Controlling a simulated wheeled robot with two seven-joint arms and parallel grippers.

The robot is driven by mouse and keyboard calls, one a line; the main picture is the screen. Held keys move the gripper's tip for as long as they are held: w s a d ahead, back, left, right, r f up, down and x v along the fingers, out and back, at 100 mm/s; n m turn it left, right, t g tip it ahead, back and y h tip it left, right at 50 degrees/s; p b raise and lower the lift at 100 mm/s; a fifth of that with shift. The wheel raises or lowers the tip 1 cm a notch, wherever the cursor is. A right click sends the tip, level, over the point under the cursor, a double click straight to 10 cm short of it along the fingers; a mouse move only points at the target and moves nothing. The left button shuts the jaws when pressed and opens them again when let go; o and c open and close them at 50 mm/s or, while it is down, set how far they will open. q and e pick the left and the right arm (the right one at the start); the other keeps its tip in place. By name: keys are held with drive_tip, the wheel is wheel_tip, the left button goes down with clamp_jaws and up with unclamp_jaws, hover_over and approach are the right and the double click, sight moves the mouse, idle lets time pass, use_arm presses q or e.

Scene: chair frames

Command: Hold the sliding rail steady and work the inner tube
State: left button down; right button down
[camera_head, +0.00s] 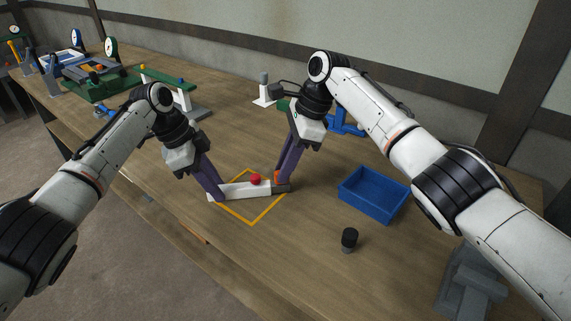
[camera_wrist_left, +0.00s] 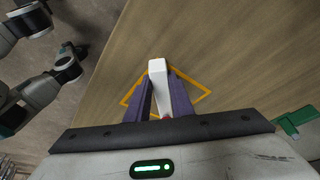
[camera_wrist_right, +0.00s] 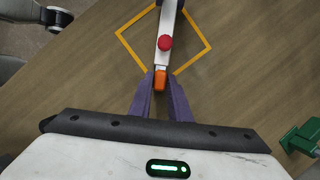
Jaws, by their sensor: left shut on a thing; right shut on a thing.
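The white sliding rail (camera_head: 240,190) lies over the yellow-orange square outline on the table, with a red knob (camera_head: 255,179) on top. My left gripper (camera_head: 218,196) is shut on the rail's left end; the left wrist view shows the white rail (camera_wrist_left: 158,72) between its fingers. A dark grey piece (camera_head: 283,188), seemingly the inner tube, shows at the rail's right end, with an orange tab (camera_head: 277,176) standing there. My right gripper (camera_wrist_right: 160,92) is shut on the orange tab (camera_wrist_right: 160,78). Its fingers hide part of the tube.
A blue open bin (camera_head: 372,194) stands to the right, with a black-topped small cylinder (camera_head: 349,240) in front of it. A white-based stand (camera_head: 263,90) and a green-topped stand (camera_head: 165,80) are further back. The front table edge is near the outline.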

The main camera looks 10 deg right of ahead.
use_arm(q)
drive_tip(key=shift+s+a+f, duration=0.1)
drive_tip(key=shift+a+f, duration=0.1)
drive_tip(key=shift+f, duration=0.2)
use_arm(e)
drive_tip(key=shift+d+r, duration=0.15)
drive_tip(key=shift+d, duration=0.8)
drive_tip(key=c, duration=1.6)
unclamp_jaws()
drive_tip(key=shift+o, duration=0.2)
drive_tip(key=v, duration=1.2)
drive_tip(key=shift+s+d, duration=0.1)
use_arm(q)
drive_tip(key=c, duration=1.5)
unclamp_jaws()
drive_tip(key=shift+d+r, duration=0.1)
drive_tip(key=shift+r, duration=0.05)
